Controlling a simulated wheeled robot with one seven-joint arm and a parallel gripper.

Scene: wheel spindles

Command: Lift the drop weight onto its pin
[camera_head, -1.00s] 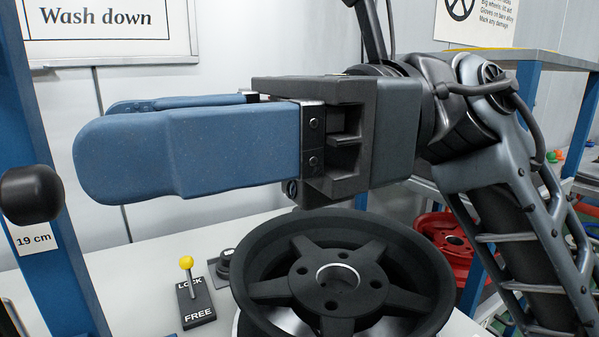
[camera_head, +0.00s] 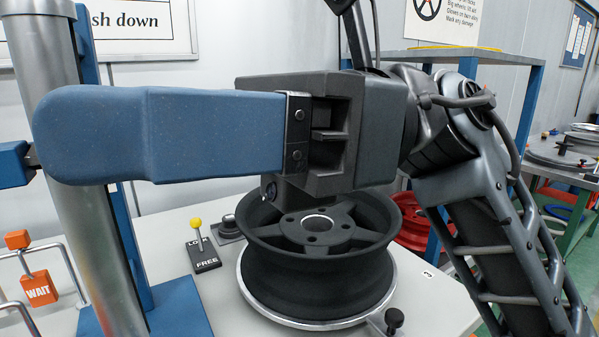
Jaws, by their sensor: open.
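My gripper (camera_head: 62,132) reaches in from the right and points left, its near blue finger crossing the upper left of the view. The far finger is hidden behind the near one. I see nothing held, though the space between the fingers is hidden. A thick grey metal cylinder (camera_head: 90,240) stands upright at the left beside a blue post (camera_head: 124,230), and the near finger covers its middle. A blue block on a dark bracket (camera_head: 14,163) shows at the left edge. I cannot tell which of these is the drop weight, and no pin can be made out.
A black wheel (camera_head: 318,275) lies on a silver-rimmed round plate on the white bench (camera_head: 445,300), below my gripper. A yellow-knobbed LOCK/FREE lever (camera_head: 203,252) stands left of it. An orange WAIT tag (camera_head: 39,290) hangs by metal rails at lower left. A red wheel (camera_head: 412,225) is behind.

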